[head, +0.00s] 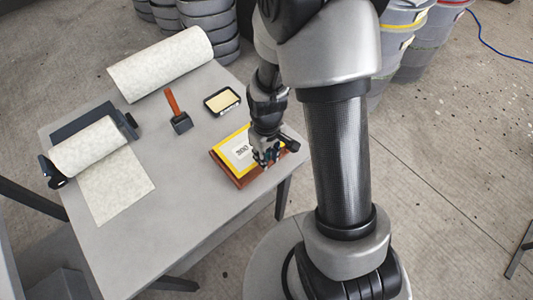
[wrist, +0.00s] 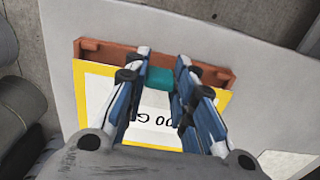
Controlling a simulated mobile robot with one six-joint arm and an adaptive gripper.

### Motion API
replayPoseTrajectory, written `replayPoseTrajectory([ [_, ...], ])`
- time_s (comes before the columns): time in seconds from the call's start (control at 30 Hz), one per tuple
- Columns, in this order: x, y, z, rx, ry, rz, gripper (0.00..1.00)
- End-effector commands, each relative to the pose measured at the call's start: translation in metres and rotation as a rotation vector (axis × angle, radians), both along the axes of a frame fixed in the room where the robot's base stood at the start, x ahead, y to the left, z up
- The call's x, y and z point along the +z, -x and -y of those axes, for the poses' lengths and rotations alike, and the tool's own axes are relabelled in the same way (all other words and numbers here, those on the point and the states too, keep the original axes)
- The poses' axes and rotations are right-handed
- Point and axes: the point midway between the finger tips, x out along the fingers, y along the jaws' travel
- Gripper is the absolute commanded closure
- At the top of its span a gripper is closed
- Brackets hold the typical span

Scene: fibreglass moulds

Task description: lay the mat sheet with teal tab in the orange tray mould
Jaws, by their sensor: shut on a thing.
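The mat sheet (head: 238,148) is white with a yellow border and printed lettering; it also shows in the wrist view (wrist: 100,98). Its teal tab (wrist: 160,79) is between the two fingers of my gripper (wrist: 165,62), which is shut on it. The orange-brown tray mould (head: 240,183) is on the table's right part, under the sheet. In the wrist view the tray's far wall (wrist: 105,50) shows beyond the sheet's edge. The sheet covers most of the tray. I cannot tell whether it rests inside or hangs just above. My gripper (head: 267,158) is over the tray's right side.
On the grey table (head: 180,215) are a roll on a dark holder (head: 90,145), a large pale roll (head: 160,65), a red-handled tool (head: 173,105) and a black dish with a cream pad (head: 222,100). The front of the table is clear. Buckets (head: 400,45) stand behind.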

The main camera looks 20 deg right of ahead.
Motion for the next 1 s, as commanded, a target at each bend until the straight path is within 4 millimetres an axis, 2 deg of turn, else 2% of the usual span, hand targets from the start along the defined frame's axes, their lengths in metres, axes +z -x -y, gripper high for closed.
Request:
replayPoseTrajectory([
  [0.03,-0.007,0.000,0.000,0.000,0.000,0.000,0.99],
  [0.2,-0.013,-0.001,0.000,0.000,0.001,0.001,0.99],
  [1.0,-0.017,0.000,0.000,0.000,0.001,0.001,0.99],
])
